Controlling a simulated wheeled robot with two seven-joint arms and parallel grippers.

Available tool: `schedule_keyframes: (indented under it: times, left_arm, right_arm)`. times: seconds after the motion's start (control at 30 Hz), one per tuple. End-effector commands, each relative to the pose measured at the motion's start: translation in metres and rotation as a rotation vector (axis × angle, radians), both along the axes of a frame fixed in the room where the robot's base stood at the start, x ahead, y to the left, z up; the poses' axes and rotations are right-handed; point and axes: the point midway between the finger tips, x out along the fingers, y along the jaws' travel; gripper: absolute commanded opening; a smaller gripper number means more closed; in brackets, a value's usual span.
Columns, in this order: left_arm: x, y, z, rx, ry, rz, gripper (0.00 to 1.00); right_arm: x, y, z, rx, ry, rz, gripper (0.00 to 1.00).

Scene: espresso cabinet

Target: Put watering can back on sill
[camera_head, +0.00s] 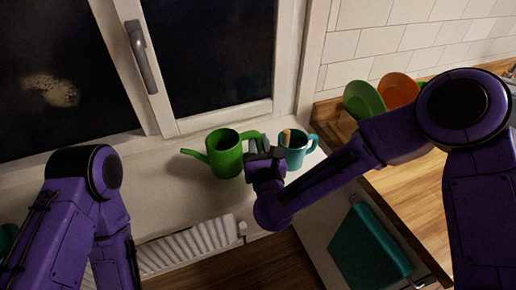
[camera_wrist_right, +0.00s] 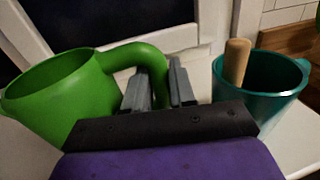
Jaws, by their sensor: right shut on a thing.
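A green watering can (camera_head: 225,156) is upright at the white window sill (camera_head: 165,190), its spout to the left and its handle to the right. It also shows in the right wrist view (camera_wrist_right: 65,100). My right gripper (camera_head: 260,147) is at the handle, and in the right wrist view its grey fingers (camera_wrist_right: 158,88) are shut on the handle's right part. I cannot tell whether the can's base touches the sill. My left arm comes in at the lower left, and its gripper is out of view.
A teal mug (camera_head: 296,154) with a wooden-handled item (camera_wrist_right: 237,62) in it stands close right of my right gripper. The closed window is behind. A radiator (camera_head: 190,247) is below the sill. Green (camera_head: 364,100) and orange (camera_head: 398,91) dishes stand on the wooden counter (camera_head: 405,190).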

Motion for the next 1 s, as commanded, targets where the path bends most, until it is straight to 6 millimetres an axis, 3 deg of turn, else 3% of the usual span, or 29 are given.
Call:
schedule_keyframes:
  times: [0.13, 0.53, 0.57, 0.63, 0.9, 1.0]
  left_arm:
    - [0.000, 0.000, 0.003, 0.000, 0.000, 0.000, 0.89]
    - [0.000, 0.000, -0.004, 0.000, 0.000, 0.000, 0.89]
    - [0.000, 0.000, -0.004, 0.000, 0.000, 0.000, 0.89]
    - [0.000, 0.000, -0.003, 0.000, 0.000, 0.000, 0.89]
    - [0.000, 0.000, -0.002, 0.000, 0.000, 0.000, 0.89]
    - [0.000, 0.000, 0.008, 0.000, 0.000, 0.000, 0.89]
  right_arm:
    - [-0.001, 0.001, -0.025, 0.000, 0.001, 0.002, 0.00]
    - [-0.001, 0.001, -0.032, 0.003, 0.000, 0.000, 0.00]
    - [-0.001, 0.001, -0.032, 0.001, 0.002, 0.000, 0.28]
    - [-0.001, 0.001, -0.031, 0.000, 0.002, 0.000, 0.51]
    - [-0.002, 0.001, -0.030, 0.000, 0.002, 0.000, 0.52]
    - [-0.001, 0.001, -0.021, 0.000, 0.001, 0.001, 0.52]
